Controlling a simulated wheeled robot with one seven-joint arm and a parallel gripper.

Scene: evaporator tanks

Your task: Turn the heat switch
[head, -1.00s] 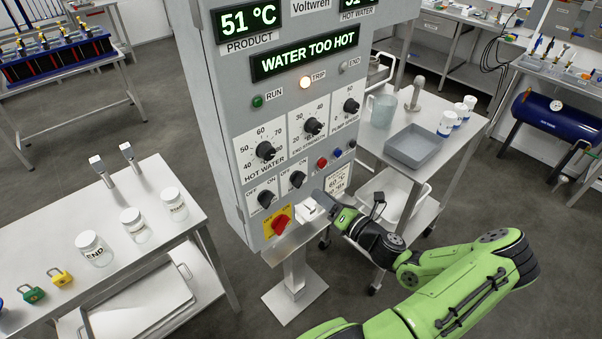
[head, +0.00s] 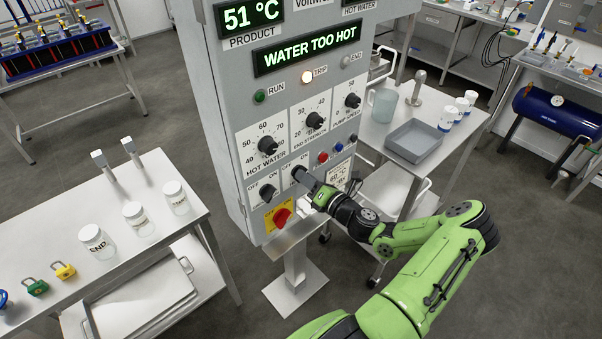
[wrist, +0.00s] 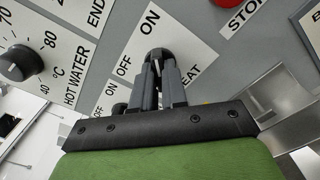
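The heat switch is a black rotary knob with OFF and ON marks on the grey control panel, right of a similar OFF/ON switch (head: 266,192).
A red and yellow switch (head: 282,217) sits just below. Red and blue buttons (head: 323,157) are to the right, the hot water dial (head: 268,146) up left. The display (head: 306,50) reads WATER TOO HOT and the trip lamp (head: 307,77) is lit. A cart (head: 437,163) stands at right.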

